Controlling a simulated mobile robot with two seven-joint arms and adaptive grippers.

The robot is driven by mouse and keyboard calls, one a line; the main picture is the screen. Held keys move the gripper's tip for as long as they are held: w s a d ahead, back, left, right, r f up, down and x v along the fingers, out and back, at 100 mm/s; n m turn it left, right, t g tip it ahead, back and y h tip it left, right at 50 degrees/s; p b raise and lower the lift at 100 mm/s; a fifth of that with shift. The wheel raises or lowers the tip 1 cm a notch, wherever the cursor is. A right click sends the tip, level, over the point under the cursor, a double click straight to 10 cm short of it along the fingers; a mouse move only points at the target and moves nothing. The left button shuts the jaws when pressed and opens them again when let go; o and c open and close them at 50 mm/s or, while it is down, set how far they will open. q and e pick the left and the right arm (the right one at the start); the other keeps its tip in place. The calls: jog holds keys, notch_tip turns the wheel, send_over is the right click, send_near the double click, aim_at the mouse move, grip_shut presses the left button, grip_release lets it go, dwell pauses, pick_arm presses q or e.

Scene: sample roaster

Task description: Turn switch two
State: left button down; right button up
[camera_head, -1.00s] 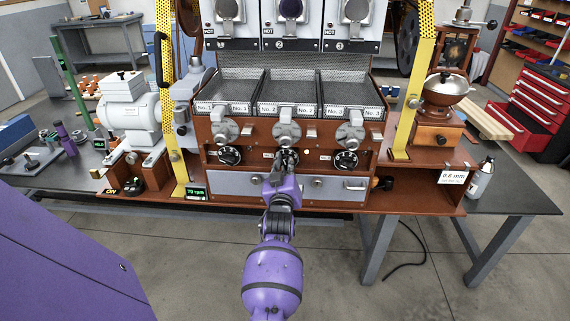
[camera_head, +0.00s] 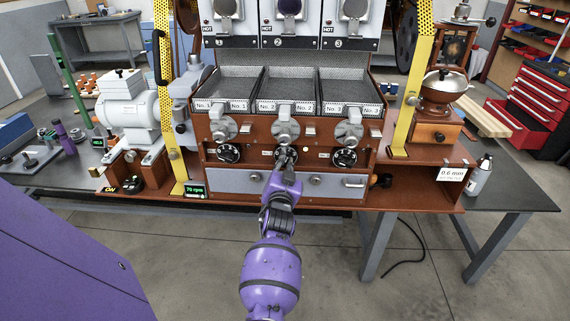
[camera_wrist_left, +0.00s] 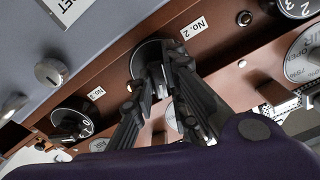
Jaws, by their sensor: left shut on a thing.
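Switch two is the middle black dial under the No. 2 tray (camera_head: 279,155). My left gripper (camera_head: 287,158) reaches it from the front and partly covers it. In the left wrist view the dark round dial (camera_wrist_left: 146,56) sits beside the "No. 2" label (camera_wrist_left: 194,28) on the brown panel. My left gripper (camera_wrist_left: 162,82) has its two black fingers on either side of the dial's grip, shut on it. The exact pointer setting is hidden by the fingers. My right gripper is not in view.
Similar black dials stand left (camera_head: 228,153) and right (camera_head: 344,158) of it. Round metal handles (camera_head: 285,132) jut out just above. A grey drawer front (camera_head: 330,184) lies below. Yellow uprights (camera_head: 404,115) flank the roaster. The floor in front is clear.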

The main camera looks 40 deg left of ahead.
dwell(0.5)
pick_arm(q)
jog(key=c, duration=1.7)
grip_release()
jog(key=v, duration=1.2)
jog(key=shift+s, duration=0.1)
